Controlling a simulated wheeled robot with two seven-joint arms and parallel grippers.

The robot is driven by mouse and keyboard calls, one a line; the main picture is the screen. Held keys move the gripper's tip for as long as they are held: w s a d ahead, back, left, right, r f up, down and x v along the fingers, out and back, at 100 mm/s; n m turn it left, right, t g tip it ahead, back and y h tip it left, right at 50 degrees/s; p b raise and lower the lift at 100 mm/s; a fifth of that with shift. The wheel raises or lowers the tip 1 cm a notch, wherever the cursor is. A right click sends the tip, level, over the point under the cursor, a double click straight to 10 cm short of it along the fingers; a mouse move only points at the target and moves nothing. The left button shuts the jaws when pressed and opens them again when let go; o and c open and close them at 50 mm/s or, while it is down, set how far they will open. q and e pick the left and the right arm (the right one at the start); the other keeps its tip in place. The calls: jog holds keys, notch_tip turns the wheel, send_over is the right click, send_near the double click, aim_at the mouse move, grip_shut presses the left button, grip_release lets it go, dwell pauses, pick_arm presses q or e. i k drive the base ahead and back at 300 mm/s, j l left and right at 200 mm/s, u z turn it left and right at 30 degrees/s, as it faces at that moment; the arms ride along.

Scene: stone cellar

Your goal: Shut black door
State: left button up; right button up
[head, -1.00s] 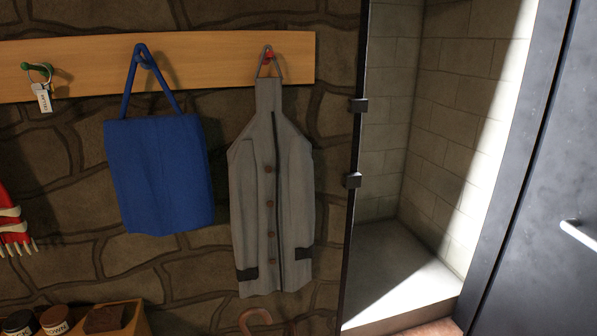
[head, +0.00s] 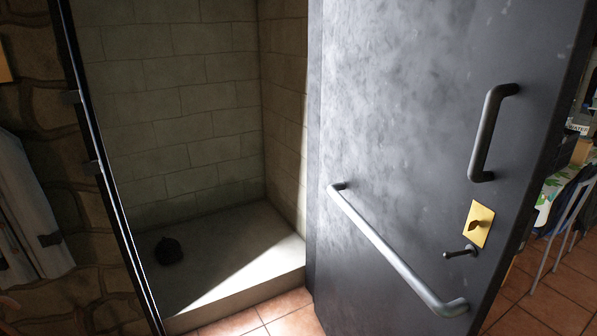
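The black door (head: 400,120) stands open in the head view, swung out from the right side of a doorway. On its face are a dark vertical pull handle (head: 491,132), a long slanting grey bar (head: 395,252), a brass plate (head: 479,223) with a turn knob, and a small dark lever (head: 459,252) beside the plate. Neither of my grippers is in view, and nothing touches the door.
Behind the opening is a block-walled recess with a raised stone floor (head: 225,245) and a small dark object (head: 169,251) on it. A blue folding chair (head: 568,210) and cluttered shelves stand beyond the door at the right. Tiles (head: 270,312) lie in front.

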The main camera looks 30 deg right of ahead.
aim_at(438, 118)
jog(key=k+l, duration=0.1)
jog(key=l, duration=0.4)
jog(key=k+l, duration=0.1)
jog(key=l, duration=0.95)
jog(key=k+l, duration=0.15)
jog(key=l, duration=0.35)
jog(key=k+l, duration=0.1)
jog(key=l, duration=1.25)
jog(key=z, duration=0.05)
